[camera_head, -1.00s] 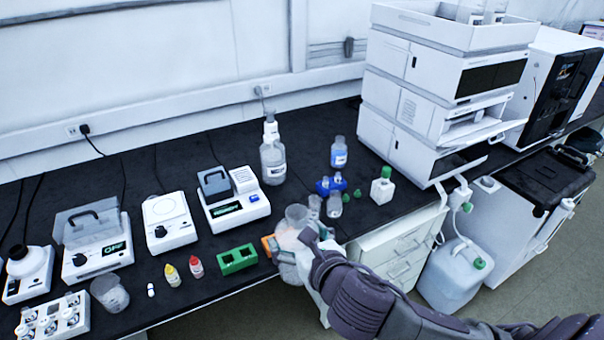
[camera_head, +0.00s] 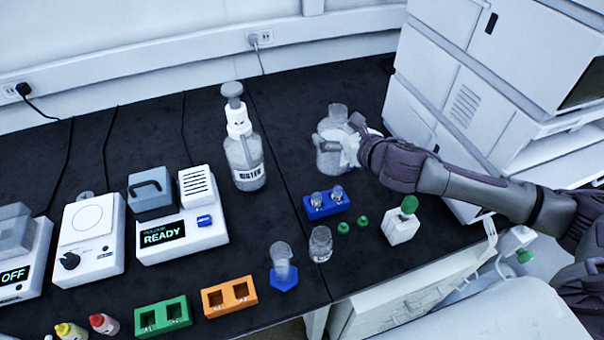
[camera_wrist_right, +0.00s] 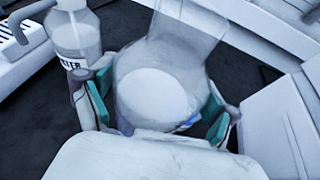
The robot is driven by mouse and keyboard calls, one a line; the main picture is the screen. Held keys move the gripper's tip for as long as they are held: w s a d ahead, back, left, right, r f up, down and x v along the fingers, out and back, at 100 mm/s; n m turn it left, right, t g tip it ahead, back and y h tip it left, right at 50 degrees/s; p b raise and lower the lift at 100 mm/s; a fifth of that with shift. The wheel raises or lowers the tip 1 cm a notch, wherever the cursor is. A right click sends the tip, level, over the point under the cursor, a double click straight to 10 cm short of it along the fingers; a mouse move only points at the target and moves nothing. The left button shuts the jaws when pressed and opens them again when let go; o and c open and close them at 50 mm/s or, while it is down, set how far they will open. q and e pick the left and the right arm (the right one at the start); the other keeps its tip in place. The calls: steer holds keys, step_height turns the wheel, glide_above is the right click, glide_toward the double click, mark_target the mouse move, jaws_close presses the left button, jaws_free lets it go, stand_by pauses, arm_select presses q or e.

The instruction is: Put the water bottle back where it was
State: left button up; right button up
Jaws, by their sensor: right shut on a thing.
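My right gripper (camera_head: 338,148) is shut around a clear bottle (camera_head: 333,125) behind the blue rack. In the right wrist view, the gripper's teal-padded fingers (camera_wrist_right: 158,105) lie on both sides of the clear bottle (camera_wrist_right: 170,55), and a bit of blue label shows low on it. Whether its base touches the bench cannot be told. The bottle labelled WATER (camera_head: 245,160), with a grey-topped dispenser, stands upright to the left, apart from the gripper. It also shows in the right wrist view (camera_wrist_right: 75,35). My left gripper is not in view.
A blue rack (camera_head: 327,203) with small vials, green caps (camera_head: 343,228), a green-capped bottle (camera_head: 402,222) and a jar (camera_head: 320,245) stand in front. The white instrument stack (camera_head: 430,100) is close on the right. Bench (camera_head: 290,110) between the two bottles is clear.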

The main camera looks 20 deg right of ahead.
steer(key=x, duration=0.3)
steer(key=shift+s+a, duration=0.1)
steer(key=shift+a, duration=0.25)
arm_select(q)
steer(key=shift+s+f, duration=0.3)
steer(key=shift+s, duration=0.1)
arm_select(e)
steer(key=w+a+f, duration=0.4)
steer(key=w+f, duration=0.3)
steer(key=f, duration=0.2)
steer(key=shift+w+f, duration=0.3)
steer(key=shift+a, duration=0.1)
steer(key=o, duration=1.6)
steer(key=shift+s+f, duration=0.1)
steer(key=shift+f, duration=0.1)
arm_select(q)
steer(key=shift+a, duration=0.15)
